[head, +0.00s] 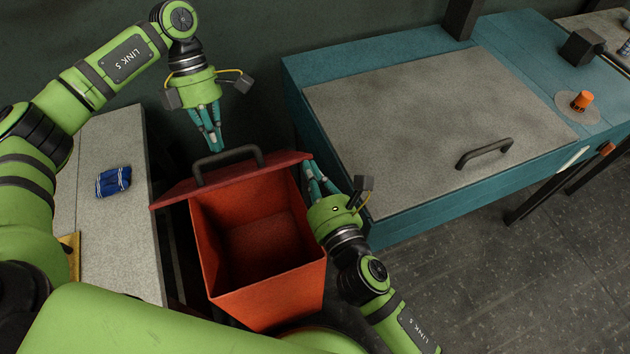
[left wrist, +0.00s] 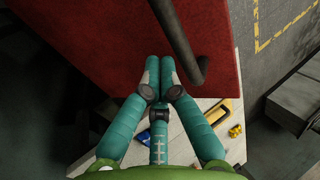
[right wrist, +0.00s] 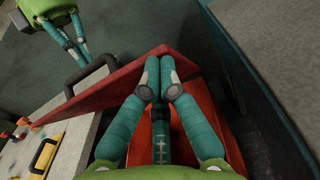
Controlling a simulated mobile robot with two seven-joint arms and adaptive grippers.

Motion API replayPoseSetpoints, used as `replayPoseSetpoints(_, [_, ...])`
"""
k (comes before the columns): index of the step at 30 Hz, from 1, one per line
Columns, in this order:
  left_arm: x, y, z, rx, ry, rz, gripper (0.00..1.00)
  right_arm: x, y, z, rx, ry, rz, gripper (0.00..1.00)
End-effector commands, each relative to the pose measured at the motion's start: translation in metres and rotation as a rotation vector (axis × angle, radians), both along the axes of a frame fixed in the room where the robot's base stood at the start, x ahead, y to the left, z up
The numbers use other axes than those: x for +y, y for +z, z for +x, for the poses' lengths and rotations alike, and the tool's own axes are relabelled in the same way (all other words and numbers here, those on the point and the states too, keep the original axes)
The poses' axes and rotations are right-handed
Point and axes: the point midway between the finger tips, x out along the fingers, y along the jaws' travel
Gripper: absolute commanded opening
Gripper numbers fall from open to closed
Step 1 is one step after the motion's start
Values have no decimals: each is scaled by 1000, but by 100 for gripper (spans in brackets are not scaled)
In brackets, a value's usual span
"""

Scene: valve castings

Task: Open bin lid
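The red-orange bin (head: 268,298) stands open in the head view, and its empty-looking inside is visible. Its red lid (head: 174,194) is raised at the back edge of the opening. The lid has a dark handle (head: 226,153), also seen in the left wrist view (left wrist: 181,45). My left gripper (head: 219,147) points down behind the handle, with fingertips together and nothing visible between them; contact with the lid is unclear. My right gripper (head: 309,166) is at the lid's right end, beside the bin rim. Its fingertips are together by the lid (right wrist: 118,84), not around it.
A pale bench (head: 120,235) with a blue cloth-like bundle (head: 113,181) stands left of the bin. A teal chest (head: 400,232) with a grey, handled top stands close on the right, beside my right gripper. Floor is open at the lower right.

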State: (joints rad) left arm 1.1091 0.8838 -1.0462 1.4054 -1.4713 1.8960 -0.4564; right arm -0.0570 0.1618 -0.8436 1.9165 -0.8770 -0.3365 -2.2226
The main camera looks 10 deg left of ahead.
Motion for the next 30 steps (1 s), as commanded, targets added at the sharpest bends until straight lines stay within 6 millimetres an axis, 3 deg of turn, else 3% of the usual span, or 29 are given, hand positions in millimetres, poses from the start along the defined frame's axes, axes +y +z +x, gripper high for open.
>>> replayPoseSetpoints(3, [0,0,0,0,0,0,0,0,2,1,-3,-2,2,0])
replayPoseSetpoints(6, [0,0,0,0,0,0,42,0,2,1,-3,-2,2,0])
replayPoseSetpoints(7, [0,0,0,1,0,-1,49,0,2,1,-3,-2,2,0])
replayPoseSetpoints(21, [1,3,1,2,-1,1,49,0,2,1,-4,-2,3,0])
replayPoseSetpoints(26, [5,23,10,-3,0,-1,49,0,2,1,-4,-2,3,0])
replayPoseSetpoints(30, [13,52,21,-5,1,0,49,0,2,1,-4,-2,3,0])
